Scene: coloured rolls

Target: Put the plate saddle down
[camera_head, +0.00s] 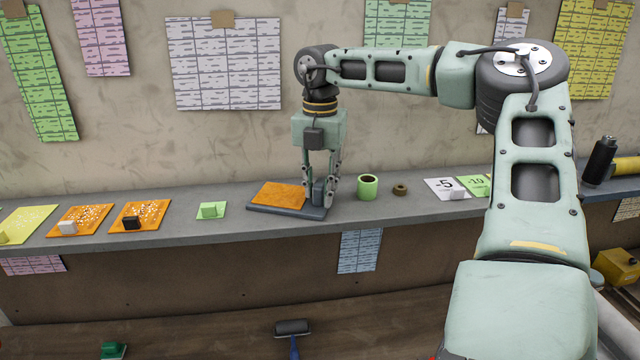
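The plate saddle (258,209) is a flat blue-grey base with an orange textured sheet (278,195) on top and an upright grey block at its right end. It lies on, or just above, the grey shelf at the middle; I cannot tell if there is a small gap. My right gripper (320,192) points straight down over the right end, with its fingers on either side of the grey block and seemingly closed on it. The fingers hide part of that end. My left gripper is not in view.
A green cup (367,187) and a small brown ring (400,190) stand right of the saddle on the shelf (400,212). A green card (211,211) with a block and orange cards (140,215) lie left. A roller (292,328) lies below.

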